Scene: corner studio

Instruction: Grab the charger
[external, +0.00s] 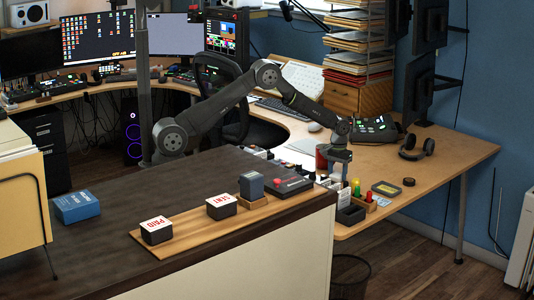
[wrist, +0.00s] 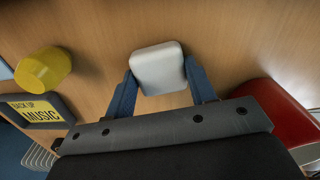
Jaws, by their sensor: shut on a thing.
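The charger (wrist: 158,68) looks like a small white block with rounded corners. In the wrist view it sits between the two blue fingers of my gripper (wrist: 159,72), with a finger against each side. My gripper is shut on it. In the external view my gripper (external: 339,168) points down at the near edge of the wooden desk, behind the end of the dark counter. There the charger is too small and crowded to make out surely.
A yellow cylinder (wrist: 43,69) and a dark case labelled "BACK UP MUSIC" (wrist: 40,111) are left of my gripper in the wrist view. A red object (wrist: 272,112) is close on the right. Headphones (external: 416,147) lie farther back. The desk's right end is clear.

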